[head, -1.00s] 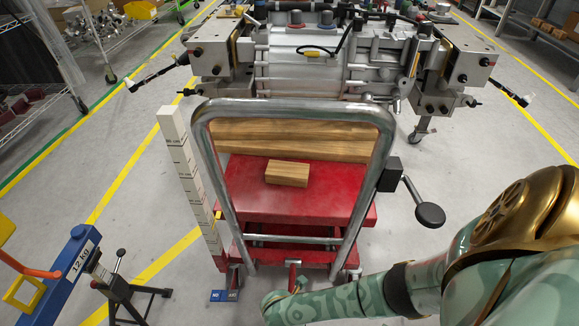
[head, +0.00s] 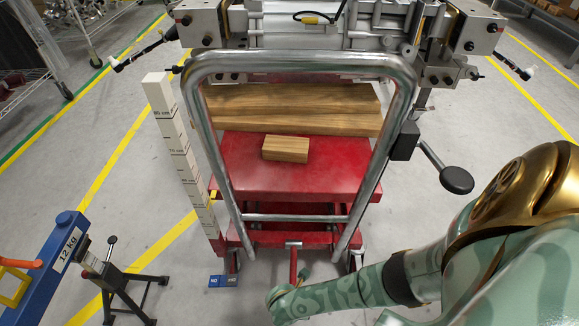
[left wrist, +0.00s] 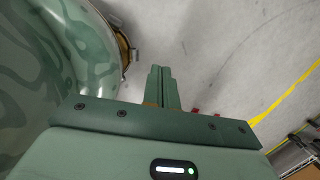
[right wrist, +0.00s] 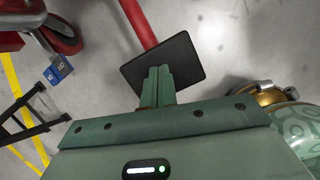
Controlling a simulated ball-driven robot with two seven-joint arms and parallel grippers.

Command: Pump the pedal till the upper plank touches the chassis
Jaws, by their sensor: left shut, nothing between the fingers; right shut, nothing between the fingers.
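Long wooden planks (head: 295,97) lie across the back of the red lift table (head: 240,165), behind its grey push handle. The grey metal chassis (head: 300,32) is above and behind them; the handle's top bar crosses this area and I cannot tell whether the upper plank touches it. The red pedal lever (head: 293,264) shows low at the front. In the right wrist view its black pad (right wrist: 187,62) lies just beyond my right gripper (right wrist: 158,70), which is shut and empty; contact is unclear. My left gripper (left wrist: 163,70) is shut and empty over bare floor.
A small wooden block (head: 286,149) rests on the red table top. A white height post (head: 175,130) stands at its left. A black knobbed lever (head: 457,181) sticks out at right. A blue 12 kg beam (head: 58,255) on a black stand is at lower left.

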